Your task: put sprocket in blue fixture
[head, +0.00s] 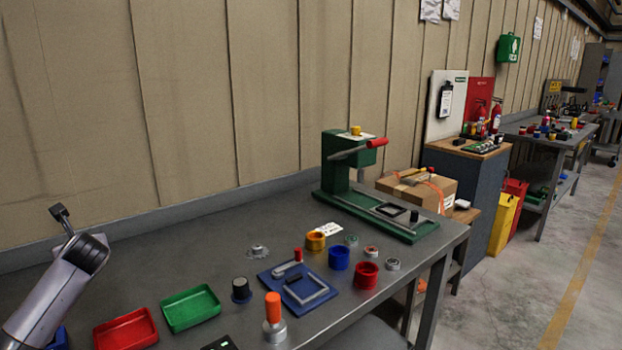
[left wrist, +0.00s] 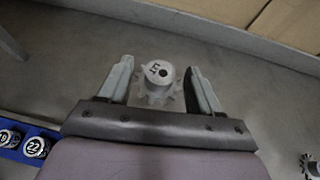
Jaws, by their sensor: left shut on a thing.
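In the left wrist view, my left gripper (left wrist: 160,80) is shut on a grey sprocket (left wrist: 158,78). The sprocket has teeth around its base and a round pale hub with a dark hole and a small mark. In the head view my left arm is at the left edge, and the held sprocket cannot be seen there. The blue fixture (head: 318,299) is a flat plate with a light frame and a red-handled clamp, lying on the table right of the middle. My right gripper is in neither view.
A second metal toothed part (head: 258,251) lies behind the fixture. Red (head: 124,331) and green trays (head: 189,307), an orange-handled tool (head: 273,318), a blue cup (head: 339,258) and a red cup (head: 365,275) stand around. A green press (head: 345,165) is at the back right.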

